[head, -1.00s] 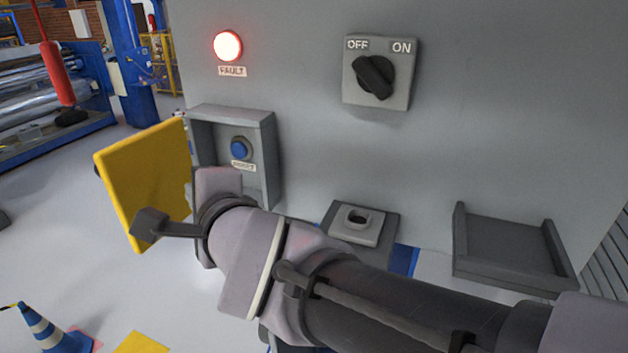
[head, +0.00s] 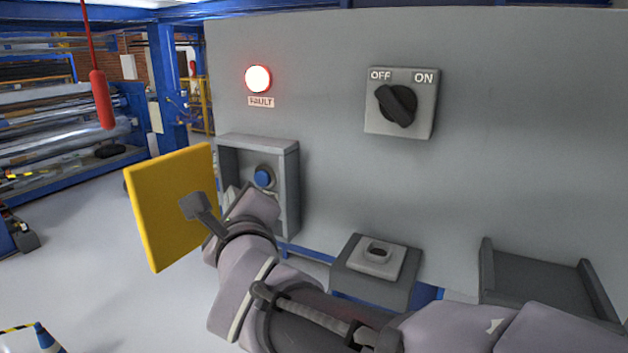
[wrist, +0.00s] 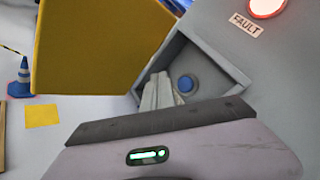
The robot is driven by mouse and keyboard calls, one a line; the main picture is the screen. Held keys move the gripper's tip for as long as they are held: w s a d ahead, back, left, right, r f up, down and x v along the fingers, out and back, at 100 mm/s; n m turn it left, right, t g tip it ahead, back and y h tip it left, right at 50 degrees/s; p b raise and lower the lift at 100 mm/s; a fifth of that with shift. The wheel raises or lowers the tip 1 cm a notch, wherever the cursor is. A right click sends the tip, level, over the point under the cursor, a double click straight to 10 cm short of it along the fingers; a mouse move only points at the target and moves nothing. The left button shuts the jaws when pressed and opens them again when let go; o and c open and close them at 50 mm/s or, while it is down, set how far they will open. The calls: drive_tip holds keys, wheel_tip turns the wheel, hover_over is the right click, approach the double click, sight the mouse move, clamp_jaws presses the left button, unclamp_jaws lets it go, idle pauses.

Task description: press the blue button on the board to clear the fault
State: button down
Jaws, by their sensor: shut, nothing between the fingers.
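The blue button (head: 264,177) sits inside a grey open-fronted box (head: 289,190) on the grey board (head: 330,160). It also shows in the wrist view (wrist: 186,83), just right of my fingertips. The box's yellow door (head: 170,205) stands open to the left. My gripper (wrist: 160,90) is shut and empty, its fingers pointing into the box toward the button. A gap seems to show between fingers and button, but depth is hard to tell. In the head view my wrist hides most of the fingers. The FAULT lamp (head: 257,78) glows red.
An OFF/ON rotary switch (head: 397,105) is at the board's upper right. A grey socket block (head: 375,258) and a grey tray (head: 540,275) jut out below. A blue-white cone (wrist: 24,78) stands on the floor at left. The yellow door is close to my wrist.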

sight(262, 179)
drive_tip(key=shift+w+d+b, duration=0.3)
drive_tip(key=shift+w+b, duration=0.1)
drive_tip(key=shift+w, duration=0.25)
drive_tip(key=shift+w+d+b, duration=0.25)
drive_tip(key=shift+w+b, duration=0.2)
drive_tip(key=shift+w, duration=0.25)
drive_tip(key=shift+w+d+b, duration=0.3)
drive_tip(key=shift+w+b, duration=0.1)
drive_tip(key=shift+w, duration=0.25)
drive_tip(key=shift+w+d+f+b, duration=0.1)
drive_tip(key=shift+w+b, duration=0.05)
drive_tip(key=shift+b, duration=0.25)
drive_tip(key=shift+w+d, duration=0.1)
drive_tip(key=shift+w, duration=0.15)
idle(0.4)
